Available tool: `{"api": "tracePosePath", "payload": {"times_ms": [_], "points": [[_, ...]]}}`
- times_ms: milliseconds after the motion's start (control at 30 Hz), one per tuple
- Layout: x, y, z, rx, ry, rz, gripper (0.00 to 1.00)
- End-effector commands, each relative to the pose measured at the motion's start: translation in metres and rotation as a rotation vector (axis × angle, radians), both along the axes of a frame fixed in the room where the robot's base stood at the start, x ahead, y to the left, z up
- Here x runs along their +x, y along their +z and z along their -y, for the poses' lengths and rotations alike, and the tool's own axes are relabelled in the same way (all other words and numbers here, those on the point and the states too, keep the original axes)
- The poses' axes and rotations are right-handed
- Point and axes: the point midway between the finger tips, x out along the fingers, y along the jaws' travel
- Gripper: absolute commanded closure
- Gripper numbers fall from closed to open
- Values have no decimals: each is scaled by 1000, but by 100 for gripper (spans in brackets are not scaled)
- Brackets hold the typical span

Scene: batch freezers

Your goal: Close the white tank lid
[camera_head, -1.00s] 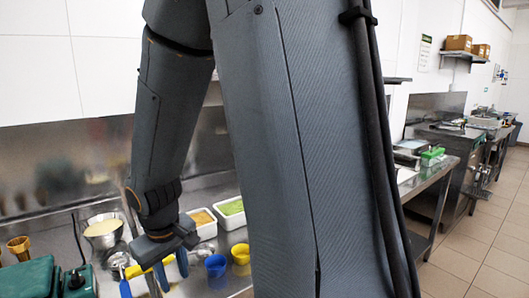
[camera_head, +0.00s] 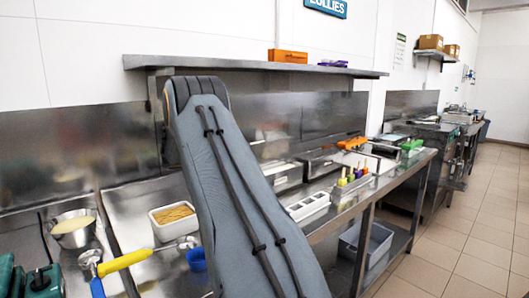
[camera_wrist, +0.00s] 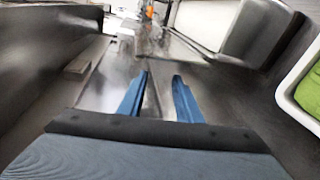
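My gripper (camera_wrist: 157,88) shows in the wrist view with its two blue fingers apart and nothing between them. In the head view it is hidden behind my arm. I cannot pick out the white tank lid for certain. A pale, flat-topped box (camera_wrist: 213,24) with a dark side stands ahead and to the right of the fingers in the wrist view, apart from them. In the head view, low steel units (camera_head: 284,176) with pale fronts stand against the back wall, right of my arm. Whether a lid there is open or shut cannot be told.
A steel shelf (camera_head: 240,65) runs above the counter. A white container with green contents (camera_wrist: 308,90) is close on the gripper's right. Tiled floor (camera_head: 470,230) is clear.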

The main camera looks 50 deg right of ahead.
Motion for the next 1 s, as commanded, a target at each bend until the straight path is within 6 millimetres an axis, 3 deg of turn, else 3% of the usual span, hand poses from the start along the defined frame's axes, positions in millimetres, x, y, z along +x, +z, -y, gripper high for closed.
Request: {"api": "tracePosePath", "payload": {"times_ms": [33,133,367,700,1000], "points": [[1,2,19,-64,-28,3,69],[1,15,39,-155,-63,11,69],[-3,26,62,-215,-87,17,69],[-9,26,111,-213,-86,15,69],[-10,25,129,-212,-84,16,69]]}}
